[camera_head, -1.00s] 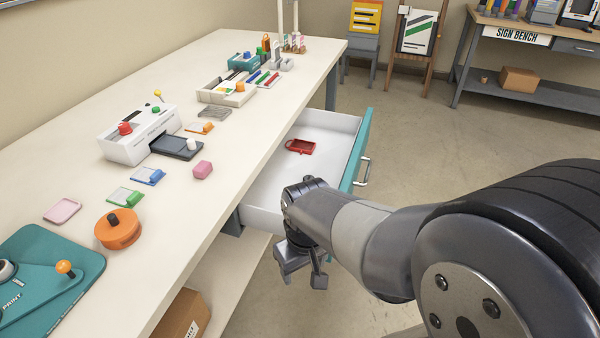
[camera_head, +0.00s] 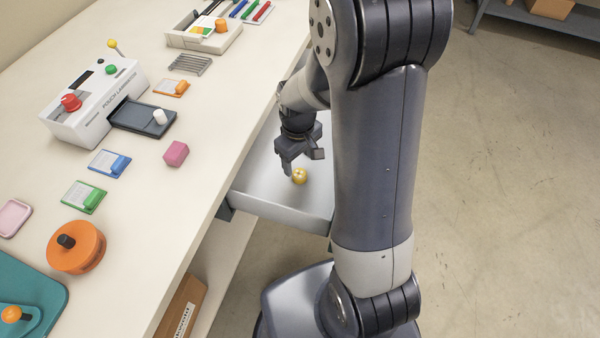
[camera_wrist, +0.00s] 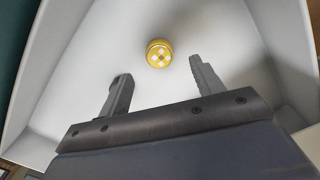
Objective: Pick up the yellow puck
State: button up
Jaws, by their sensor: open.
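The yellow puck (camera_head: 300,176) is small and round with white marks on top. It lies on the floor of the open white drawer (camera_head: 262,184), which sticks out from under the bench. My gripper (camera_head: 302,163) is over the drawer, just behind the puck. In the wrist view the puck (camera_wrist: 159,54) lies beyond the tips of my open gripper (camera_wrist: 160,75), about midway between the fingers. Nothing is between the fingers.
The white bench top (camera_head: 190,215) is on the left, its edge close to my arm. On it are a pouch laminator (camera_head: 95,105), a pink block (camera_head: 176,153), and an orange round tool (camera_head: 76,247). A cardboard box (camera_head: 182,305) sits below the bench.

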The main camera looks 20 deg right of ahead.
aim_at(299, 173)
jog(key=shift+w+f+b, duration=0.15)
jog(key=shift+f+b, duration=0.15)
jog(key=shift+f, duration=2.8)
jog(key=c, duration=1.1)
